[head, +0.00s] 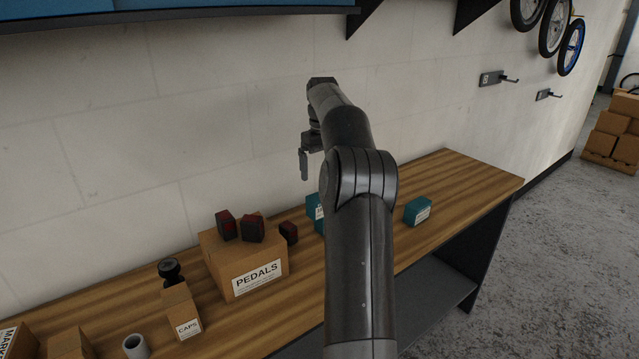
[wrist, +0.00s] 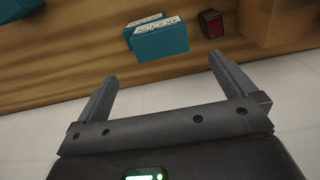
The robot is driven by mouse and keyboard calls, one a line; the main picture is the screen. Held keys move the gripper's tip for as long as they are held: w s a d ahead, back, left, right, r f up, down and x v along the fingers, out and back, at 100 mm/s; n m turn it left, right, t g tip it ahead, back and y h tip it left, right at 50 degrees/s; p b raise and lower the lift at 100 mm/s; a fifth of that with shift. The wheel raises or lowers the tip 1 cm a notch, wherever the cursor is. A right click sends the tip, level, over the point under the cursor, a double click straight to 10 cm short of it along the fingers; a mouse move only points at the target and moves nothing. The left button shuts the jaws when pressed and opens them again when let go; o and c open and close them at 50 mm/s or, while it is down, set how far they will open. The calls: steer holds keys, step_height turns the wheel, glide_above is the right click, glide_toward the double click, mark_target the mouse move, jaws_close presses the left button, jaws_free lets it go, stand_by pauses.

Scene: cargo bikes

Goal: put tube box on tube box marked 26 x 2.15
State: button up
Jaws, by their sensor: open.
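Two teal tube boxes with white labels lie close together in the wrist view (wrist: 160,42). Their print is too small to read, so I cannot tell which is marked 26 x 2.15. In the head view, part of this teal group (head: 316,210) shows left of my arm, the rest hidden behind it. Another teal box (head: 417,211) stands apart to the right on the bench; a teal box also shows at the wrist view's top left corner (wrist: 14,8). My gripper (wrist: 162,68) is open and empty, above the bench near the wall (head: 304,163).
The wooden bench (head: 455,185) holds a PEDALS carton (head: 242,268) with dark red-marked pedals on and beside it. A CAPS box (head: 181,312) and a grey tube (head: 136,346) are further left. The bench's right end is clear. A shelf (head: 180,16) hangs above.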

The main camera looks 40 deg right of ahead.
steer(key=s+a+r+t, duration=0.1)
steer(key=s+a+r, duration=0.2)
steer(key=a, duration=0.5)
steer(key=s+a+r+h, duration=0.1)
steer(key=s+a+r, duration=0.25)
steer(key=a, duration=0.45)
steer(key=s+a+r+t, duration=0.1)
steer(key=s+a+r, duration=0.25)
steer(key=a, duration=0.45)
steer(key=s+a+f+t, duration=0.1)
steer(key=s+a+f, duration=0.2)
steer(key=s, duration=0.5)
steer(key=s+a+f+t, duration=0.1)
steer(key=s+a+f, duration=0.3)
steer(key=s+a, duration=0.2)
steer(key=s+a+f+t+y, duration=0.1)
steer(key=s+a+f, duration=0.3)
steer(key=s, duration=0.6)
steer(key=shift+a+f+t, duration=0.15)
steer(key=shift+a+t, duration=0.15)
steer(key=shift+a, duration=0.2)
